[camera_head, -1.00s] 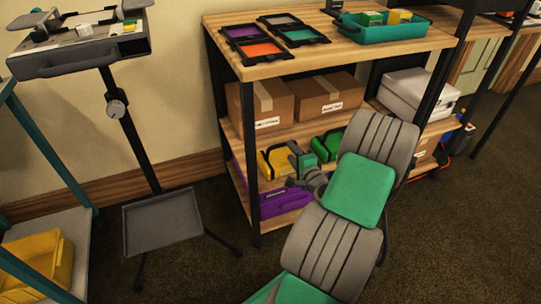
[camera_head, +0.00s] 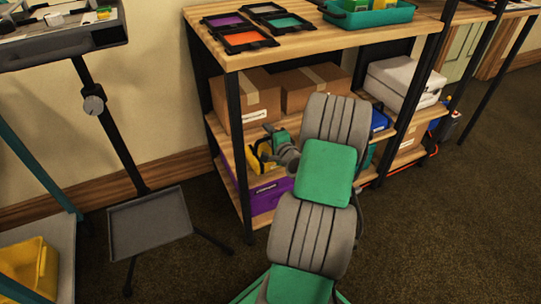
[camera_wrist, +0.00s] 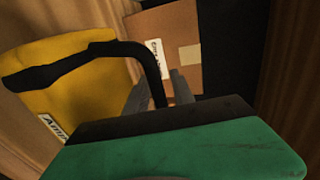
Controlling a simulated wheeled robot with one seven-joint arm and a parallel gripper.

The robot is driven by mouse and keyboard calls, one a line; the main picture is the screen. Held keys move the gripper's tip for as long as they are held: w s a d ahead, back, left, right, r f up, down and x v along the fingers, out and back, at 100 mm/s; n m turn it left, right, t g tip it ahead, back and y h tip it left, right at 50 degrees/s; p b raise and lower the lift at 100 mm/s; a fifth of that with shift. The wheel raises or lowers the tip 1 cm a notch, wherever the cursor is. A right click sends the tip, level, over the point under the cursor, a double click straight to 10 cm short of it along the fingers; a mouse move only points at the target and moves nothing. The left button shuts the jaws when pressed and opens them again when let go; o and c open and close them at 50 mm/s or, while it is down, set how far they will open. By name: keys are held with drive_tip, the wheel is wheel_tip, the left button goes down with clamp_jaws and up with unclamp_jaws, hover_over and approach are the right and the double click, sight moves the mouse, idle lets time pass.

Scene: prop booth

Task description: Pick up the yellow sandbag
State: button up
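In the wrist view the yellow sandbag (camera_wrist: 70,80) fills the left side, with a black strap handle arching to the right and a partly visible white label. My gripper (camera_wrist: 161,88) shows two grey fingers spread apart beyond its green housing. The handle's right end comes down between or just beside the fingers; whether it touches them I cannot tell. In the head view my gripper (camera_head: 272,142) is right at the bag.
A purple bin (camera_head: 268,194) sits below the sandbag. A shelf post (camera_head: 238,150) stands just left of the bag. A grey stand tray (camera_head: 150,222) is at left. Open carpet lies right.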

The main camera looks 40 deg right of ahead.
clamp_jaws()
idle(1.0)
drive_tip(key=shift+r, duration=0.2)
